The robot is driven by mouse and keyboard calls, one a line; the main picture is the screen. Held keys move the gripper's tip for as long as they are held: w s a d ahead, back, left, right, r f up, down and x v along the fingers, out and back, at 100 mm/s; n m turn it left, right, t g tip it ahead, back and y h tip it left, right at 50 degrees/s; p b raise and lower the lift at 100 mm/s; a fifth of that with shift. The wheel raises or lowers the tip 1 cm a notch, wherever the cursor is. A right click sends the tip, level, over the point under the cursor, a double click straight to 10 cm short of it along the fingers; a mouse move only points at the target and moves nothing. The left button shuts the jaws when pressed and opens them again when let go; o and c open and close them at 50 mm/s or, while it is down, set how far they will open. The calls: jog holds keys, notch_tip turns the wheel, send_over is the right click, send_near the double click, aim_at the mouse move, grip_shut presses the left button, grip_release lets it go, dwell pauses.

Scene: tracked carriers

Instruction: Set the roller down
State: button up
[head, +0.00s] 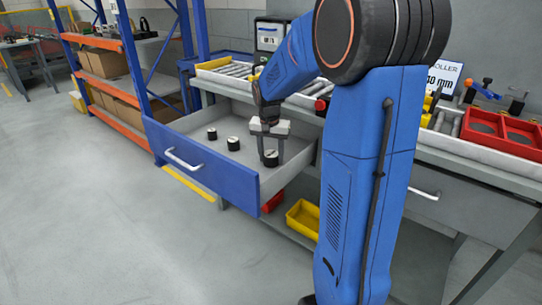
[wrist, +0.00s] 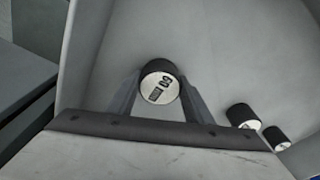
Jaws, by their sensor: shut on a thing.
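A short black roller with a pale end face marked with a number (head: 271,158) is between the fingers of my gripper (head: 270,153), inside the open drawer (head: 206,172). In the wrist view the same roller (wrist: 160,84) is held upright between both fingertips, its labelled end facing the camera. My gripper is shut on it, pointing down. I cannot tell whether its base touches the drawer floor. Two similar black rollers stand in the drawer to the left in the head view, a nearer one (head: 233,143) and a farther one (head: 212,134); they show at lower right in the wrist view.
The drawer's blue front with its handle (head: 184,160) sticks out into the aisle. Trays of rollers (head: 228,70) and red bins (head: 503,130) stand on the bench above. A yellow bin (head: 303,218) is below. Drawer floor left of the held roller has free room.

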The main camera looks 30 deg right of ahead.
aim_at(270, 156)
jog(key=o, duration=1.3)
jog(key=shift+f, duration=0.1)
jog(key=shift+c, duration=0.2)
notch_tip(270, 156, up, 12)
jog(key=s+a, duration=0.1)
